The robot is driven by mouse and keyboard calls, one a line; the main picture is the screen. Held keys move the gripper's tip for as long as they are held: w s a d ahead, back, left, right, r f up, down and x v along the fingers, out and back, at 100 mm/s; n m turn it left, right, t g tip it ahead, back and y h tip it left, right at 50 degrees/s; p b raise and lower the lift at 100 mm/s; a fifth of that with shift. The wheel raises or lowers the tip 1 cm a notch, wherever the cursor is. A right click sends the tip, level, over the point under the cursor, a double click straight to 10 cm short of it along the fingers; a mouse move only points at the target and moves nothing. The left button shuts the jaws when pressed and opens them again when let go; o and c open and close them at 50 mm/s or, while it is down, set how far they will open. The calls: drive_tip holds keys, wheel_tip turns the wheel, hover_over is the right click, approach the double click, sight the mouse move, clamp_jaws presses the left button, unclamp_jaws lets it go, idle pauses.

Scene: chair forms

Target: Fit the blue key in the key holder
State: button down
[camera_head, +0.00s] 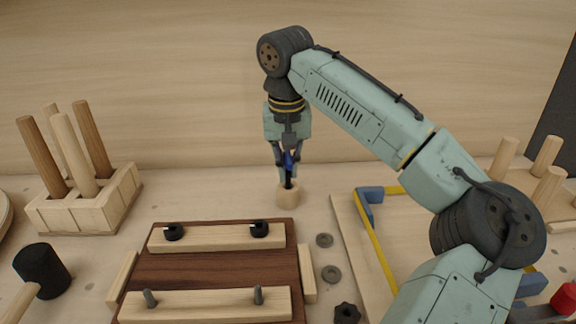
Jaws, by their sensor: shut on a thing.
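The blue key (289,159) shows as a small blue patch between the fingers of my gripper (287,174). My gripper points straight down and is shut on it. The fingers hide most of the key. Directly below is a short, pale wooden cylinder (288,196), which looks like the key holder. It stands on the table behind the dark brown board. The fingertips are at the cylinder's top opening. I cannot tell whether the key's lower end is inside it or just above it.
A dark board (215,268) with pale rails, pegs and black knobs lies in front. A wooden block with tall rods (88,200) stands left, near a black-headed mallet (42,270). Metal washers (324,240) lie right of the board. A yellow-edged tray (378,245) sits under my arm.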

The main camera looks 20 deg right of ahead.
drive_tip(key=shift+f, duration=0.3)
drive_tip(key=c, duration=1.6)
unclamp_jaws()
drive_tip(key=shift+c, duration=0.2)
drive_tip(key=shift+r, duration=0.1)
drive_tip(key=r, duration=0.4)
drive_tip(key=s+r, duration=0.1)
drive_tip(key=r, duration=0.6)
drive_tip(key=shift+s+a+r, duration=0.35)
drive_tip(key=shift+s+a, duration=0.05)
